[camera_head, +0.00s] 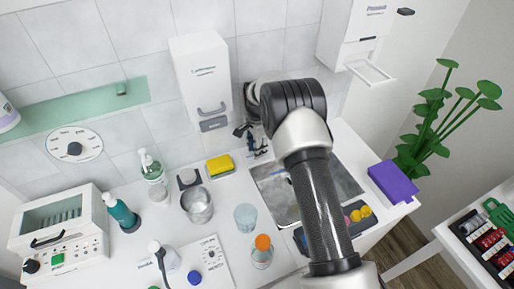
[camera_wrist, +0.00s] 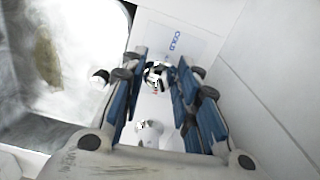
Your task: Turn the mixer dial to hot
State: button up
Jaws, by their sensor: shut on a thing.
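In the wrist view a small shiny metal mixer dial (camera_wrist: 157,74) with a red mark sits between my fingertips. Behind it is a pale plate (camera_wrist: 185,47) with the word COLD in blue; no HOT label is readable. My gripper (camera_wrist: 158,82) is shut on the dial, with a blue-padded finger on either side. The fingers hide parts of the dial, so its exact setting cannot be told. In the head view my gripper (camera_head: 249,134) is by the back wall behind the sink, partly hidden by my arm, and the dial cannot be made out.
The metal sink (camera_head: 272,196) lies below my arm. A white wall dispenser (camera_head: 202,75) hangs just left of my gripper. A yellow sponge (camera_head: 219,165), a metal pot (camera_head: 197,207) and glasses stand left of the sink. A purple box (camera_head: 392,182) is at the right.

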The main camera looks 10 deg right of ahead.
jog(key=shift+m, duration=0.9)
jog(key=o, duration=1.1)
